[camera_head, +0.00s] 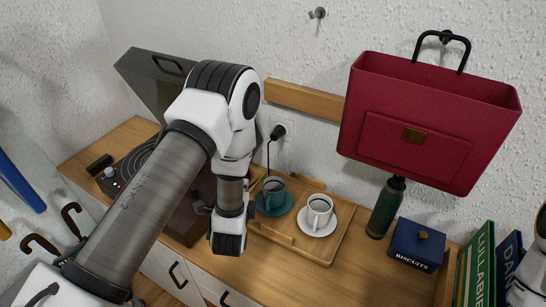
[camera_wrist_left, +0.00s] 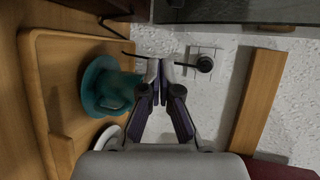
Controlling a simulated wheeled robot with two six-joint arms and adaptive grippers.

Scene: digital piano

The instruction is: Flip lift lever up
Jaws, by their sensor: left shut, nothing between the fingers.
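A dark turntable (camera_head: 128,168) with a raised grey lid (camera_head: 148,78) stands at the left end of the wooden cabinet. My left arm covers much of it, and I cannot make out the lift lever in either view. My right gripper is out of view; only a white piece of my right arm shows at the right edge.
A wooden tray (camera_head: 326,254) holds a teal cup (camera_head: 273,186) and a white cup (camera_head: 319,207) on saucers, close to my left gripper. A green bottle (camera_head: 385,208), a blue biscuit tin (camera_head: 416,243) and books (camera_head: 478,262) stand right. A red bag (camera_head: 430,120) hangs above.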

